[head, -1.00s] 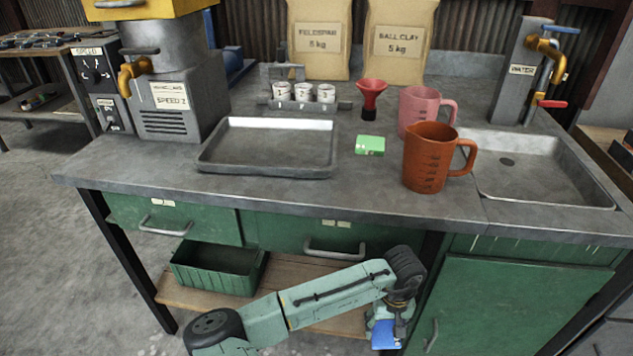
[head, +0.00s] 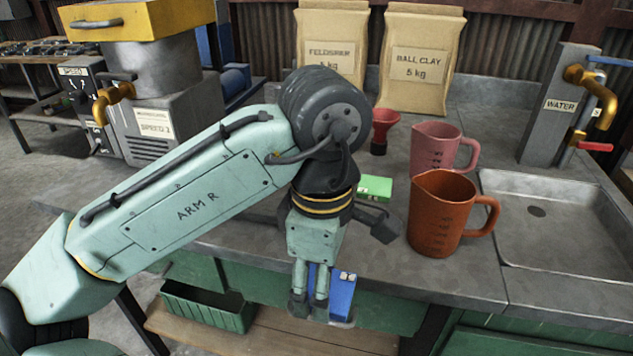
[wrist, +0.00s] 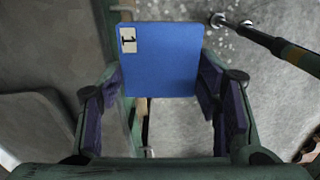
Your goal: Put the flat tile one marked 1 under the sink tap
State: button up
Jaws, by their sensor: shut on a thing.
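The flat blue tile (wrist: 160,62) has a white label marked 1 at its upper left in the wrist view. It also shows in the head view (head: 342,292), partly hidden by the fingers. My gripper (head: 310,304) is shut on the tile, with a finger at each side of it in the wrist view (wrist: 163,88). In the head view the gripper hangs by the worktop's front edge. The metal sink (head: 560,240) is set into the worktop at the right. The brass tap (head: 592,85) on the grey post marked WATER points toward the basin, which looks empty.
An orange jug (head: 437,225) and a pink jug (head: 428,150) stand between my gripper and the sink. A green block (head: 375,187) and a red funnel (head: 385,130) are behind my gripper. Two paper sacks (head: 420,65) stand at the back. My arm hides the tray area.

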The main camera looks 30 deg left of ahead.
jog(key=shift+r, duration=0.6)
jog(key=shift+w+r+n, duration=0.15)
jog(key=shift+w+n, duration=0.15)
jog(key=p, duration=0.3)
send_over(346, 235)
jog(key=shift+s+f, duration=0.4)
jog(key=shift+f, duration=0.25)
jog(key=shift+w+a+p, duration=0.1)
jog(key=shift+w+p, duration=0.35)
jog(key=shift+w, duration=0.15)
notch_tip(346, 235, down, 3)
jog(key=shift+s+r+p, duration=0.1)
jog(key=shift+s+p, duration=0.05)
jog(key=shift+p, duration=0.15)
jog(key=shift+f, duration=0.5)
jog(key=shift+f, duration=0.1)
jog(key=o, duration=1.4)
